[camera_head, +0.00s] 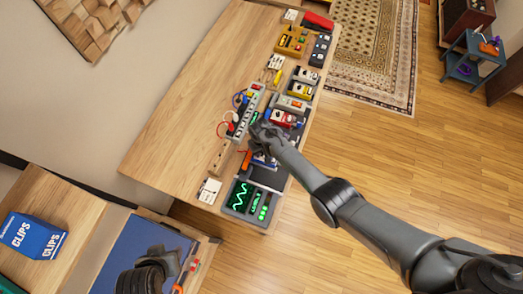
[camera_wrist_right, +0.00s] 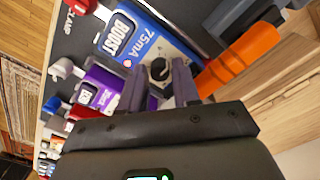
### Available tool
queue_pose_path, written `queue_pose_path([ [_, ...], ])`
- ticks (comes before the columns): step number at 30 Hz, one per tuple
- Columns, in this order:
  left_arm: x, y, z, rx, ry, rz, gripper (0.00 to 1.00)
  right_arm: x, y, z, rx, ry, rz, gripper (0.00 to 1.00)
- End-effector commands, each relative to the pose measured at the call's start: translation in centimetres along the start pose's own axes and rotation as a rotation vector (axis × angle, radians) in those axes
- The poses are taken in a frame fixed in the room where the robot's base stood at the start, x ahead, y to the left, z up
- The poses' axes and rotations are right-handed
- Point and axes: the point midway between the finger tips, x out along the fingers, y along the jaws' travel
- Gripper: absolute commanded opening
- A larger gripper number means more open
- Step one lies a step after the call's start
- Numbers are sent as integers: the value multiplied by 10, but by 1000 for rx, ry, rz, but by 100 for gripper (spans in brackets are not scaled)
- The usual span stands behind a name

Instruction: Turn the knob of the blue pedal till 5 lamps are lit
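The blue pedal (camera_wrist_right: 140,38), marked BOOST and 75mA, has a dark knob (camera_wrist_right: 159,69) with a pale pointer mark. In the right wrist view my right gripper (camera_wrist_right: 160,77) has its fingers apart, one on each side of the knob. I cannot tell whether they touch it. In the head view the right gripper (camera_head: 264,137) reaches over the pedal row and largely hides the blue pedal (camera_head: 262,161). A dark panel (camera_head: 239,211) near the table's end shows green lit traces and marks, too small to count. My left gripper (camera_head: 158,262) is low in the picture, its fingers unclear.
An orange object (camera_wrist_right: 238,60) lies close beside the right gripper. A purple pedal (camera_wrist_right: 98,88) and several others line the wooden table (camera_head: 185,118). A power strip (camera_head: 245,114) with cables lies beside the row. The table's left part is clear.

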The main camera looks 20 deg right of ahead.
Motion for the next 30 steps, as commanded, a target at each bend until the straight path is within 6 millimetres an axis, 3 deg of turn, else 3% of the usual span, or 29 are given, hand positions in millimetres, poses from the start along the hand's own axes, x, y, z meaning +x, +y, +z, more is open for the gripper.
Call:
queue_pose_path([
  [3,0,0,0,2,0,-2,43,0,0,0,-1,0,0,47],
  [20,0,3,-1,-10,2,8,43,0,-2,0,-13,1,-2,47],
  [26,4,3,0,-11,2,9,43,1,-2,0,-137,4,-1,47],
  [30,11,3,3,-10,2,8,43,2,0,0,-334,10,1,47],
])
